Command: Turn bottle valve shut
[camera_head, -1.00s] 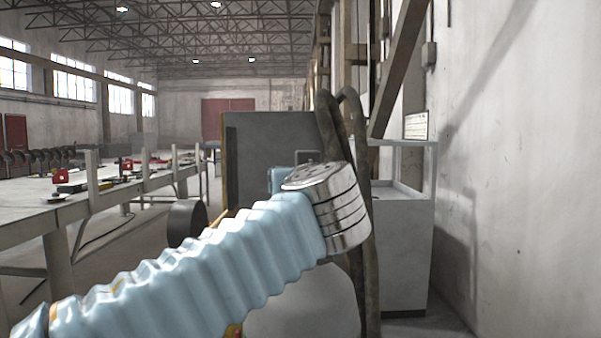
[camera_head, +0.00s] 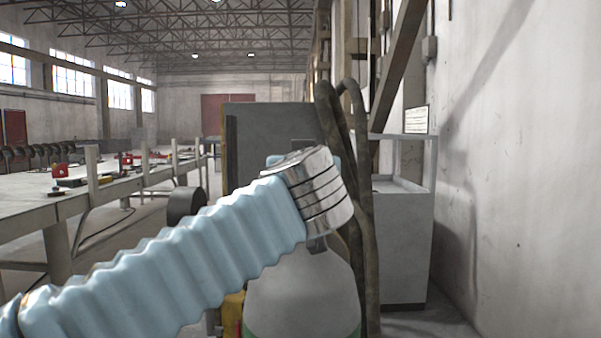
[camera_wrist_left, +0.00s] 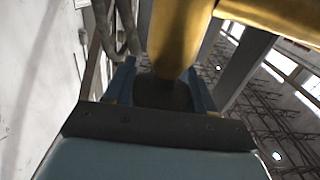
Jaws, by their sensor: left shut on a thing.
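The gas bottle (camera_head: 302,292), pale grey with a green band low down, stands upright in front of me in the head view. My left arm comes in from the left in a ribbed light-blue sleeve, and its silver wrist (camera_head: 320,190) hides the bottle's top. Bits of blue gripper (camera_head: 275,160) show behind the wrist. In the left wrist view, the two blue fingers of my left gripper (camera_wrist_left: 163,88) are closed on a dark round valve knob (camera_wrist_left: 164,95). A gold-coloured part (camera_wrist_left: 180,40) rises beyond the knob. My right gripper is not seen.
Dark hoses (camera_head: 361,200) hang just right of the bottle. A grey cabinet (camera_head: 270,122) stands behind it, and a pale stand (camera_head: 405,245) is by the right wall. A long workbench (camera_head: 30,215) with parts runs along the left.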

